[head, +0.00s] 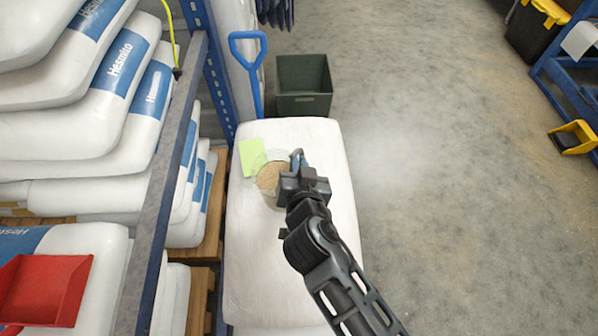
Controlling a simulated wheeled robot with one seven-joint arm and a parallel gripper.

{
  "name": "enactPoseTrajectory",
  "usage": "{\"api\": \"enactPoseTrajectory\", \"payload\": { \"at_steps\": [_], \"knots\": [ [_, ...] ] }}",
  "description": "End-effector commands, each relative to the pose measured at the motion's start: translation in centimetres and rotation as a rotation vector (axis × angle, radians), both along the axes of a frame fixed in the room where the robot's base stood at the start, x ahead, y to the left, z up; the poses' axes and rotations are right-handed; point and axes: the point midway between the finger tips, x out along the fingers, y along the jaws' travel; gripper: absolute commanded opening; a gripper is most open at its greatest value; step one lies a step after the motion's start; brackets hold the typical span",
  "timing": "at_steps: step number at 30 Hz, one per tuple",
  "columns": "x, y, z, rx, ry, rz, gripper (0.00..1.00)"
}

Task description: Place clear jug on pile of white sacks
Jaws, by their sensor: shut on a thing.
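The clear jug (268,178) holds tan, grainy material and shows from above, over the upper part of a white sack surface. My gripper (296,168) is shut on the jug at its right side and partly hides it. I cannot tell whether the jug's base touches the white sacks (285,268) beneath it. Their top is broad, pale and mostly bare, and no label shows on it. My arm crosses its lower right part.
A lime-green sheet (250,158) lies beside the jug. Stacked labelled sacks (110,85) fill a blue rack (205,60) at left, with a red scoop (45,290). A blue-handled shovel (250,70) and dark green bin (304,86) stand beyond. Open floor lies right.

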Motion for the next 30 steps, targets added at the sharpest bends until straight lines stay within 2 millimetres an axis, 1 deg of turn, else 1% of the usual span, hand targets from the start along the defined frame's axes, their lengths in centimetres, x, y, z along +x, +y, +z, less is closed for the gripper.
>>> {"api": "enactPoseTrajectory", "payload": {
  "at_steps": [1,3,5,13,14,21,30],
  "knots": [
    [0.0,0.0,-0.8,-0.002,0.001,0.002,0.0],
    [0.0,0.0,-1.8,-0.002,0.001,0.001,0.0],
    [0.0,0.0,-2.3,-0.001,0.0,0.001,0.0],
    [0.0,0.0,-2.7,0.001,-0.001,0.002,0.0],
    [-0.1,0.0,-2.8,0.0,0.001,0.001,0.1],
    [-0.1,0.0,-2.8,0.0,0.001,0.001,0.33],
    [-0.4,-0.1,-2.7,0.0,0.001,0.001,0.33]
  ]
}}
